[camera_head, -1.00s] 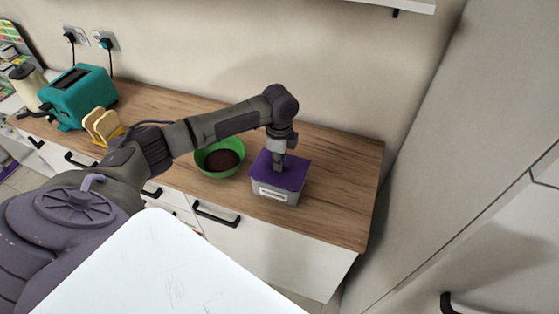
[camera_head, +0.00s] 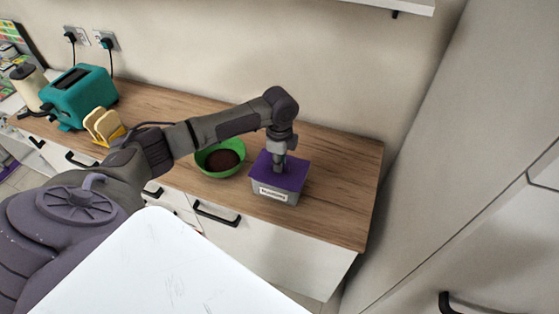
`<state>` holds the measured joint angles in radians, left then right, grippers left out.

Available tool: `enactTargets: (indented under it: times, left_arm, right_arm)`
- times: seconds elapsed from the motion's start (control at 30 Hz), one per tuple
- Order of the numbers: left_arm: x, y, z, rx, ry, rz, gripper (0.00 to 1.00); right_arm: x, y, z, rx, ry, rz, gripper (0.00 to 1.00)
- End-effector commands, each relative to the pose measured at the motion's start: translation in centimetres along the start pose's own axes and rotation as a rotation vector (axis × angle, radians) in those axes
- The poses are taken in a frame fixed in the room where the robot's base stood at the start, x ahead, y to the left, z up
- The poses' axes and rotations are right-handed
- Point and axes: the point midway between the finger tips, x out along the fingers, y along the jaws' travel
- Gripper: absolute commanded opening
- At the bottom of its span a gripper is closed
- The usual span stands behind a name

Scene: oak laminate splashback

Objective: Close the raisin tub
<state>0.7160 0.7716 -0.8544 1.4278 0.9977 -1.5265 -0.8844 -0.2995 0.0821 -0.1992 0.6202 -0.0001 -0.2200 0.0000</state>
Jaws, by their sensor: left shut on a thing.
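The raisin tub (camera_head: 273,193) is a grey box with a white label on its front, standing on the wooden worktop. Its purple lid (camera_head: 293,174) lies over the top and looks level; I cannot tell whether it is fully seated. My left gripper (camera_head: 278,168) points down from above onto the middle of the lid and is shut on it, most likely at a grip on top that the fingers hide. My right gripper is not in view.
A green bowl (camera_head: 240,148) with dark contents stands just left of the tub. A teal toaster (camera_head: 79,97) and a yellow rack with toast (camera_head: 104,126) are farther left. The worktop (camera_head: 340,185) is clear right of the tub, up to its end.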

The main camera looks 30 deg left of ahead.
Motion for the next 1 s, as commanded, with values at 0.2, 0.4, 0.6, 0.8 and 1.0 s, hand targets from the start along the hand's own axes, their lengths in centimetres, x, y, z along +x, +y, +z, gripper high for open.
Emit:
enactTargets:
  times: [0.2, 0.4, 0.6, 0.8, 1.0]
  left_arm:
    - [-0.01, -0.01, 0.00, 0.000, 0.000, 0.000, 0.00]
    - [0.05, 0.00, 0.02, -0.001, 0.000, 0.000, 0.00]
    - [0.24, -0.01, 0.04, -0.001, -0.001, 0.000, 0.00]
    - [0.33, -0.01, 0.04, 0.000, -0.001, 0.000, 0.00]
    - [0.34, -0.01, 0.03, 0.000, -0.001, 0.000, 0.00]
  right_arm:
    - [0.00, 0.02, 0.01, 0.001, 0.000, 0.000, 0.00]
    - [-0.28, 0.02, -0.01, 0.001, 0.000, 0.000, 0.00]
    - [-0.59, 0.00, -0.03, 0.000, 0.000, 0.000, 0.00]
    - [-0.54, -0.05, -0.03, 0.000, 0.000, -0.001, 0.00]
    - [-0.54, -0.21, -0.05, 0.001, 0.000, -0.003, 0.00]
